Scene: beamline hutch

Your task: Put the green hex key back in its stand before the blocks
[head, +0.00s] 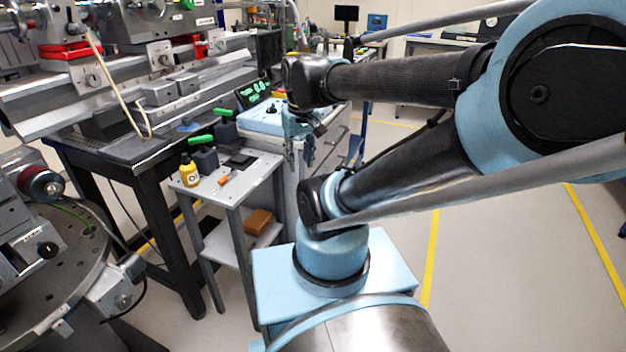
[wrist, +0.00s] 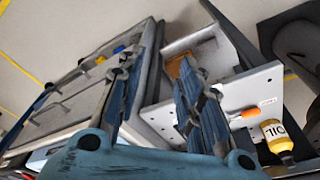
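Two green-handled pieces show in the head view. One green handle (head: 200,139) lies across a dark block (head: 205,159) on the small grey table; another green handle (head: 222,112) is above a second dark block (head: 224,131) behind it. I cannot tell which is the hex key or its stand. Several green pieces (head: 255,93) also show at a dark panel farther back. My gripper (head: 298,150) hangs beside the light-blue cart, right of the table. In the wrist view my gripper (wrist: 156,62) has its fingers wide apart, with nothing between them. No green piece shows there.
The small grey table (head: 222,192) also carries a yellow oil bottle (head: 188,170), an orange-handled tool (head: 226,179) and a black pad (head: 240,161). A brown box (head: 258,221) is on its lower shelf. The light-blue-topped cart (head: 262,122) stands close behind. Floor at right is clear.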

